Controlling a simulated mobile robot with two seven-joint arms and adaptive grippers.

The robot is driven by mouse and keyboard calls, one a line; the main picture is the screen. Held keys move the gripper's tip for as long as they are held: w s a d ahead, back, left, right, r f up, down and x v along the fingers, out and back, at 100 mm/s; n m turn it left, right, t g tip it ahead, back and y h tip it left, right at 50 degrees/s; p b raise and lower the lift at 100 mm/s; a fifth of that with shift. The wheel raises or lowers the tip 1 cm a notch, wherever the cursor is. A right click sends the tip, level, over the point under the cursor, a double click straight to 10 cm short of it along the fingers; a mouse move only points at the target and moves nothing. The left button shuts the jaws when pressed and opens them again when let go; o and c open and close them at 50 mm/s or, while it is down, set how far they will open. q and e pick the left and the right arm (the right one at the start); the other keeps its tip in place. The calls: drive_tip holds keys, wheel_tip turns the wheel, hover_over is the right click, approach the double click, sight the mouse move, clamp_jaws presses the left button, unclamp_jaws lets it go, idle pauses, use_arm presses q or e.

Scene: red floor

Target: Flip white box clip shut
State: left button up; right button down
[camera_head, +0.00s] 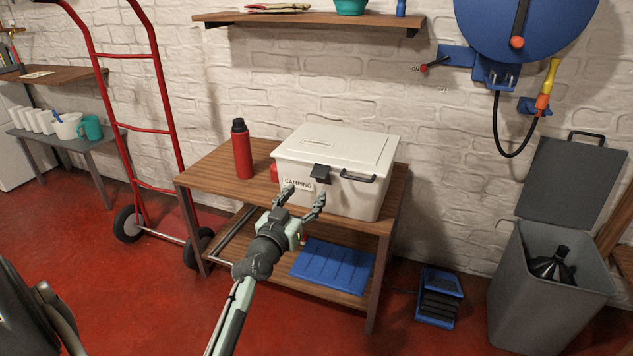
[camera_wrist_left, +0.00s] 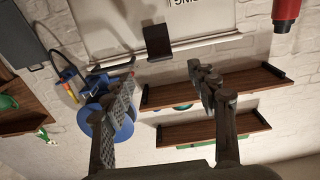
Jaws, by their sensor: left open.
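The white box (camera_head: 345,165) stands with its lid down on the wooden table (camera_head: 215,165), with a "CAMPING" label on its front. Its dark clip (camera_head: 321,172) is at the front edge of the lid and seems to stick outward; it also shows in the left wrist view (camera_wrist_left: 158,41). My left gripper (camera_head: 304,194) is open and empty, in front of the box and a little below the clip. In the left wrist view its fingers (camera_wrist_left: 162,70) are spread, with the clip beyond the gap between them. My right gripper is not in view.
A red bottle (camera_head: 242,150) stands left of the box. The lid has a dark handle (camera_head: 358,177) right of the clip. A red hand truck (camera_head: 135,130) and a grey bin (camera_head: 550,290) flank the table.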

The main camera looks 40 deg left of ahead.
sight(317, 178)
use_arm(q)
drive_tip(key=x, duration=0.6)
drive_tip(key=shift+w, duration=0.15)
drive_tip(key=shift+w+a, duration=0.1)
drive_tip(key=shift+w, duration=0.4)
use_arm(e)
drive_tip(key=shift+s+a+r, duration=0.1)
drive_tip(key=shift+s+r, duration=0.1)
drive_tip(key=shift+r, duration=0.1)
